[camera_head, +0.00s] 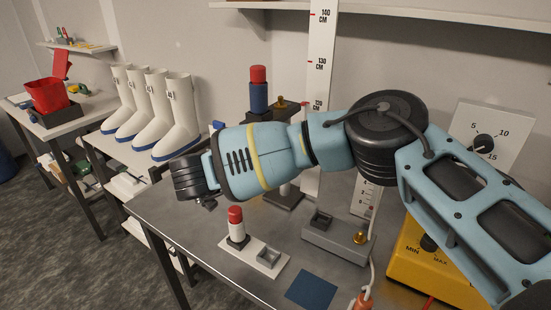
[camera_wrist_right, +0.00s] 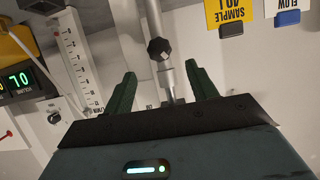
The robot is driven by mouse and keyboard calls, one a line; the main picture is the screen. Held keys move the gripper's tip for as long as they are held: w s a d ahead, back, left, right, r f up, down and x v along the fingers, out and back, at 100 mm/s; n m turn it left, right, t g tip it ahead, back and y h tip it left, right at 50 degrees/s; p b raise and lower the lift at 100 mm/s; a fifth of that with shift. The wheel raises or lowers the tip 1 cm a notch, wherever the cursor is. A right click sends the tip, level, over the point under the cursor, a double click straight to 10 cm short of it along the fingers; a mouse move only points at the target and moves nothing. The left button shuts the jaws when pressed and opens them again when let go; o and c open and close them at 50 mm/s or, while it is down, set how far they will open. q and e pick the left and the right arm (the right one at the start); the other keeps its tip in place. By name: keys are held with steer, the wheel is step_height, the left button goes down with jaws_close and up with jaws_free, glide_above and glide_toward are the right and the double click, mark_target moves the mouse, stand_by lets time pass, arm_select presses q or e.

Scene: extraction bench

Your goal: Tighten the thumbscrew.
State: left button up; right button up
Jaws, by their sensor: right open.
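A dark lobed knob (camera_wrist_right: 159,49), which looks like the thumbscrew, sits on a pale metal rod in the right wrist view. My right gripper (camera_wrist_right: 162,69) is open, its two green fingers apart and nothing gripped. The knob appears just past the fingertips, roughly centred between them; I cannot tell how far off it is in depth. In the head view my right arm reaches in from the right across the bench, and its fingers cannot be made out. A brass knob (camera_head: 360,237) stands on a grey block there. My left gripper is not in view.
The steel bench (camera_head: 205,240) holds a white holder (camera_head: 268,262) with a red-capped vial (camera_head: 236,222), a blue mat (camera_head: 312,289) and a yellow MIN/MAX device (camera_head: 408,263). A red-topped post (camera_head: 258,90) stands behind my arm. White boots (camera_head: 178,115) stand to the left.

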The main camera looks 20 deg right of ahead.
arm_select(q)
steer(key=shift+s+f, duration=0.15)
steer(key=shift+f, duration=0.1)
arm_select(e)
steer(key=x, duration=0.8)
steer(key=shift+a+f, duration=0.1)
steer(key=shift+a, duration=0.05)
steer(key=shift+s, duration=0.1)
steer(key=c, duration=1)
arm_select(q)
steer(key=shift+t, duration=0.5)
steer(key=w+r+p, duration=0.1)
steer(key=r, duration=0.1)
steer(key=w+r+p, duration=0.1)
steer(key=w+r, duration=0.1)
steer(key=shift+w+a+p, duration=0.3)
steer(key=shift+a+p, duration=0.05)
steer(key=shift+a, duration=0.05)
arm_select(e)
steer(key=m+t+y, duration=0.1)
steer(key=m, duration=0.1)
steer(key=m+t, duration=0.1)
steer(key=m, duration=0.1)
steer(key=shift+s+f+t+y, duration=0.15)
steer(key=shift+t+y, duration=0.15)
steer(key=shift+y, duration=0.1)
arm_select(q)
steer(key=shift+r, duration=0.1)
arm_select(e)
steer(key=shift+m, duration=0.3)
